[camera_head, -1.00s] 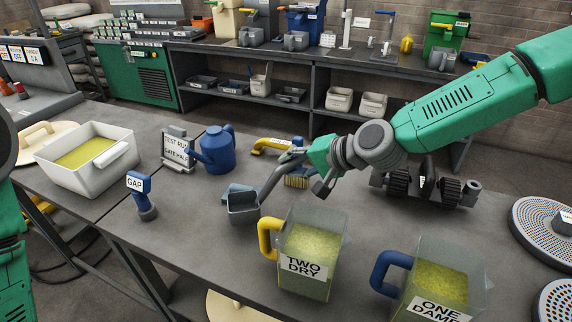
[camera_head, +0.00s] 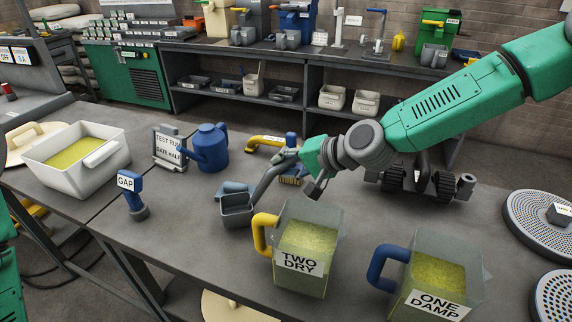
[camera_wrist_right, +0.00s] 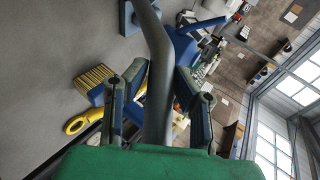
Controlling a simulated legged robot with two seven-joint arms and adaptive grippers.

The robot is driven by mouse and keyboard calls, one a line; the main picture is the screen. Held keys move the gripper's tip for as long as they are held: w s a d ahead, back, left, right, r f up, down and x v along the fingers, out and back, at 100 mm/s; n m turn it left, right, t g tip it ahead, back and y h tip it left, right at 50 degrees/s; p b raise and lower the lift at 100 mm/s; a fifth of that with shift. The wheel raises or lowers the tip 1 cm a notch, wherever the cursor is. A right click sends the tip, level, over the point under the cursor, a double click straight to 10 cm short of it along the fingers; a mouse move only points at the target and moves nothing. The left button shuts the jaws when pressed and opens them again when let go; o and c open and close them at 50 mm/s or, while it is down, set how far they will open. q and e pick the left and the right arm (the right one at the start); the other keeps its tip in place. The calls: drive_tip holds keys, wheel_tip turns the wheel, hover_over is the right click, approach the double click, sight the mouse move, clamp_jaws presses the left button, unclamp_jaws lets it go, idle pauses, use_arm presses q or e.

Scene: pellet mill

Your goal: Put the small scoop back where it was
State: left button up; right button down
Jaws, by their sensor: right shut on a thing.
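The small grey scoop (camera_head: 237,211) has a square cup and a long handle. Its cup is low over the table, left of the jug marked TWO DRY (camera_head: 300,262); whether it touches the table I cannot tell. My right gripper (camera_head: 290,160) is shut on the scoop's handle, which rises to the right from the cup. In the right wrist view the handle (camera_wrist_right: 158,60) runs between the two fingers. A blue-grey block (camera_head: 234,187) lies just behind the cup, partly hidden by it. My left gripper is out of view.
The jug marked ONE DAMP (camera_head: 436,280) stands right of TWO DRY. A blue can (camera_head: 208,147), a sign (camera_head: 168,148), a GAP tool (camera_head: 131,195) and a white bin (camera_head: 75,155) stand to the left. A brush (camera_head: 291,178) lies behind the gripper.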

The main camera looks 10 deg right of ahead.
drive_tip(key=shift+a+r, duration=0.2)
drive_tip(key=shift+a, duration=0.8)
drive_tip(key=shift+d+f+b, duration=0.3)
drive_tip(key=shift+d+f, duration=0.1)
drive_tip(key=shift+f, duration=0.05)
drive_tip(key=shift+d+f, duration=0.25)
drive_tip(key=shift+f, duration=0.05)
drive_tip(key=shift+a+r, duration=0.15)
drive_tip(key=shift+a, duration=0.55)
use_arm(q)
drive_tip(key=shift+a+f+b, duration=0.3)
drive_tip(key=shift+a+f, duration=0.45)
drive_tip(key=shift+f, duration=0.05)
use_arm(e)
drive_tip(key=shift+f, duration=0.2)
drive_tip(key=shift+d, duration=0.25)
drive_tip(key=c, duration=1.2)
unclamp_jaws()
drive_tip(key=shift+d, duration=0.2)
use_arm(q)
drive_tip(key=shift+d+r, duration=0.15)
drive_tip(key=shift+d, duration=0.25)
use_arm(e)
drive_tip(key=shift+a, duration=0.2)
